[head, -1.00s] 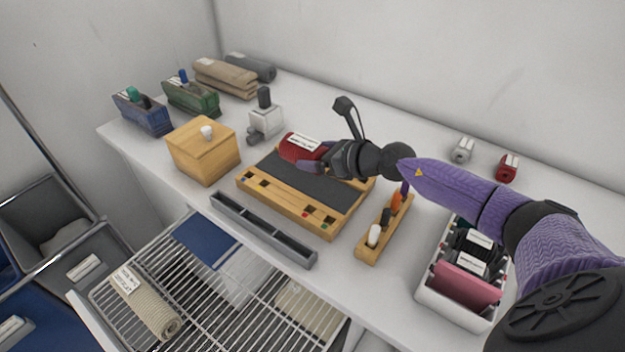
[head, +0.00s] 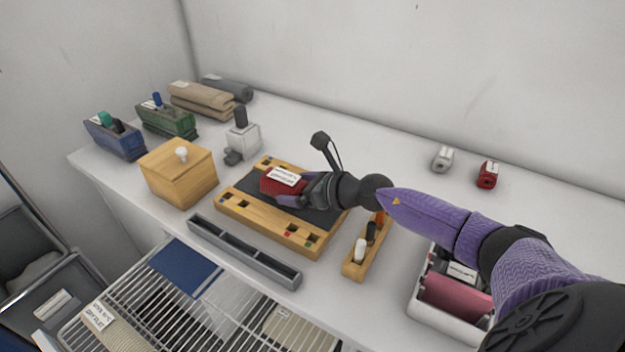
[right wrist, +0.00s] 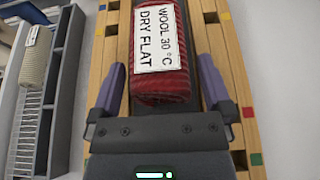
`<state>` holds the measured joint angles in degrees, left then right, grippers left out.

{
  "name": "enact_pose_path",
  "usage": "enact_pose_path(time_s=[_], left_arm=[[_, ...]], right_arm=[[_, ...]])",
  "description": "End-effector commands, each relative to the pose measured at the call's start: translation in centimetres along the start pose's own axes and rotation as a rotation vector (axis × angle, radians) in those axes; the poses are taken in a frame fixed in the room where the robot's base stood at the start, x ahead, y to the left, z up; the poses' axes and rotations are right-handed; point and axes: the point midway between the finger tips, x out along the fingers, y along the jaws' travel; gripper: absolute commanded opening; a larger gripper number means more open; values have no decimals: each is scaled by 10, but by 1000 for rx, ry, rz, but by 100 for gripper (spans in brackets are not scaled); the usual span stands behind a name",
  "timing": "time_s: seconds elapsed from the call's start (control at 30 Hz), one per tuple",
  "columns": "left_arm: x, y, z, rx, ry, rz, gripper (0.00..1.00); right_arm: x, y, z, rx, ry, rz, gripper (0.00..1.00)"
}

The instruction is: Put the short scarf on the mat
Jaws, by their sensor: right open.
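The short scarf is a red ribbed roll (head: 283,182) with a white label reading "WOOL 30 °C DRY FLAT". It lies on the dark grey mat (head: 250,191), which sits in a light wooden board with coloured squares. My right gripper (head: 299,190) is at the roll's right end. In the right wrist view, the scarf (right wrist: 172,88) lies between the two purple fingers of the open gripper (right wrist: 159,66), with a gap visible on both sides. The underside of the roll is hidden. My left gripper is not in view.
A grey trough (head: 243,252) lies in front of the board. A wooden box (head: 178,172) stands left, and a small wooden rack (head: 355,269) right. A white bin (head: 425,307) holds a pink roll. A wire drawer (head: 150,305) is open below. The back right shelf is mostly clear.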

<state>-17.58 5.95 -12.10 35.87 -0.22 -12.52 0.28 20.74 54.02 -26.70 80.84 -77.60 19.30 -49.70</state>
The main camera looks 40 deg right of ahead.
Motion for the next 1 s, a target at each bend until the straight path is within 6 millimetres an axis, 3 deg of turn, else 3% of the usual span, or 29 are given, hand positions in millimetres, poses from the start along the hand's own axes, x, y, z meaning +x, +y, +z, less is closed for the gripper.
enact_pose_path(time_s=[0.5, 0.8, 1.0], left_arm=[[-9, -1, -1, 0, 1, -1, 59], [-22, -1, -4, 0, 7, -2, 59], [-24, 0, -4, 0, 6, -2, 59]], right_arm=[[-79, 0, -2, 3, 6, 0, 100], [-110, 1, 1, 3, 2, 2, 100], [-118, 0, 0, -1, 2, 0, 100]])
